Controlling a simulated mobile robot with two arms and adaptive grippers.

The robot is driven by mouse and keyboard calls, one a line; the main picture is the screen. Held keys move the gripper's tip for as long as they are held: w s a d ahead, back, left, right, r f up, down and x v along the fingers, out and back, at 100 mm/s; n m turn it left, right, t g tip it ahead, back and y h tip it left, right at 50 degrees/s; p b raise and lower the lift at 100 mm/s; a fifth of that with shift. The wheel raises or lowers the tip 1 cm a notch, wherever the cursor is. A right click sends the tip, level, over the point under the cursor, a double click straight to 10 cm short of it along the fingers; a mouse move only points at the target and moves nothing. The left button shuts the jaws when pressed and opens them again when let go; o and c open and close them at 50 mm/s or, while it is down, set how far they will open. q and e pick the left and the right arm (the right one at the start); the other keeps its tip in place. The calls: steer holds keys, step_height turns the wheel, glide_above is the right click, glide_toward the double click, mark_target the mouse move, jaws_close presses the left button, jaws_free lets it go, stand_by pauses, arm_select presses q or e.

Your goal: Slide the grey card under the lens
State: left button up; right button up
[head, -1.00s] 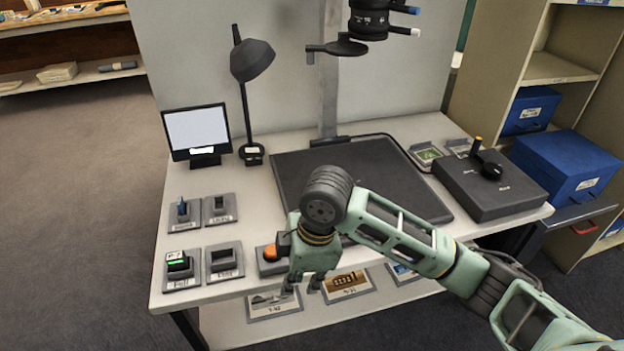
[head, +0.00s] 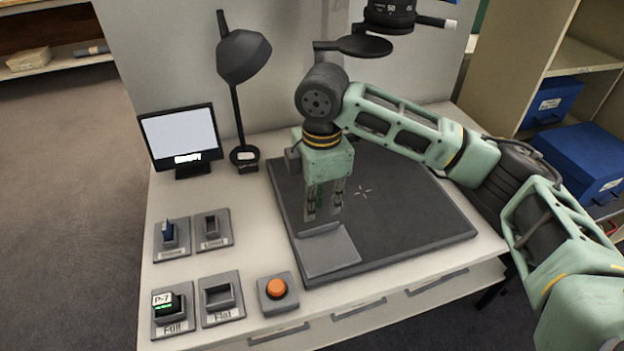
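The grey card (head: 330,254) lies flat at the front left of the dark board (head: 400,230), with a raised lip along its far edge. My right gripper (head: 323,212) points down just above and behind this lip. Its two fingers are apart, with nothing seen between them; whether they touch the lip is hard to tell. The lens (head: 390,14) hangs above the board at the top of the view, partly cut off. A pale cross mark (head: 362,192) shows on the board, right of my gripper. My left gripper is not in view.
My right arm covers the board's back right. The board's front right is clear.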

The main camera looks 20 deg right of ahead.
mark_target(327, 248)
steer(key=shift+r, duration=0.2)
steer(key=shift+f, duration=0.4)
step_height(327, 248, down, 2)
steer(key=shift+f+b, duration=0.1)
steer(key=shift+b, duration=0.35)
step_height(327, 248, down, 4)
steer(key=shift+r+b, duration=0.2)
steer(key=shift+b, duration=0.35)
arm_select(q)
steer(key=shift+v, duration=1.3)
arm_select(e)
steer(key=shift+f, duration=0.7)
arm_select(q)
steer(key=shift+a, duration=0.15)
arm_select(e)
jaws_close()
